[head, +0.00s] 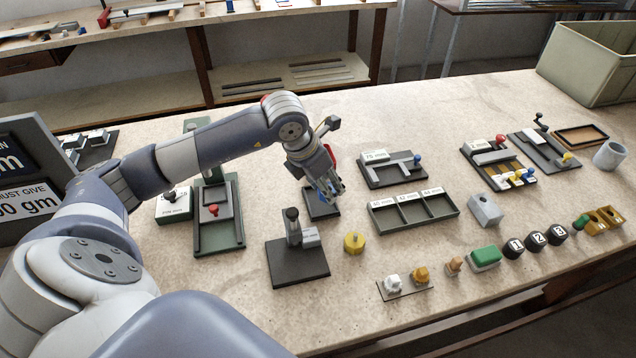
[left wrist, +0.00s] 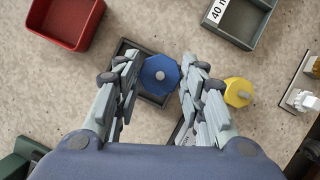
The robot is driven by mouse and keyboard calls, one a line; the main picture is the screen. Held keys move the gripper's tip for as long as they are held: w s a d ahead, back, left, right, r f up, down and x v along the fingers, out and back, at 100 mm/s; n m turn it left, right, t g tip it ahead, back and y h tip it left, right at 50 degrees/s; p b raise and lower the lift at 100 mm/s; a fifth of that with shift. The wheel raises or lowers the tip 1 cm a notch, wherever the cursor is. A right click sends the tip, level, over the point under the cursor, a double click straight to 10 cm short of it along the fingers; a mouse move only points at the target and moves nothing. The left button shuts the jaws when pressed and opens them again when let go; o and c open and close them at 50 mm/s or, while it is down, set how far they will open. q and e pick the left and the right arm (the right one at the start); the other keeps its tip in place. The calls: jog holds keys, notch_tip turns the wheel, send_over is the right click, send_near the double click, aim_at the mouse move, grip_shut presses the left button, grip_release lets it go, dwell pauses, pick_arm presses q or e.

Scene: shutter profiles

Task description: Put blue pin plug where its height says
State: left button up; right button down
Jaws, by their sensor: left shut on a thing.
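The blue pin plug (left wrist: 160,75), an eight-sided block with a pale pin on top, sits between the fingers of my left gripper (left wrist: 153,88) in the left wrist view. The gripper (head: 334,192) is shut on it and mostly hides it in the head view. The plug is over a small dark square tray (head: 316,213); I cannot tell whether it touches the tray. A green-grey tray (head: 412,210) with three labelled compartments lies to the right, its compartments empty. A dark gauge stand (head: 297,262) with a grey post is in front. My right gripper is not in view.
A yellow pin plug (head: 354,243) stands near the gauge. A red bin (left wrist: 65,22) is beside the dark tray. A green fixture (head: 218,230) is left, a grey slotted fixture (head: 393,170) behind the compartments. Several small blocks line the front right edge.

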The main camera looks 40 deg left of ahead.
pick_arm(q)
jog(key=shift+w+a, duration=0.2)
jog(key=shift+a, duration=0.85)
jog(key=shift+a+f+p, duration=0.1)
jog(key=shift+f+p, duration=0.15)
jog(key=shift+p, duration=0.05)
notch_tip(320, 180, down, 3)
jog(key=shift+p, duration=0.65)
jog(key=shift+f, duration=0.25)
jog(key=o, duration=1.1)
jog(key=shift+r, duration=0.1)
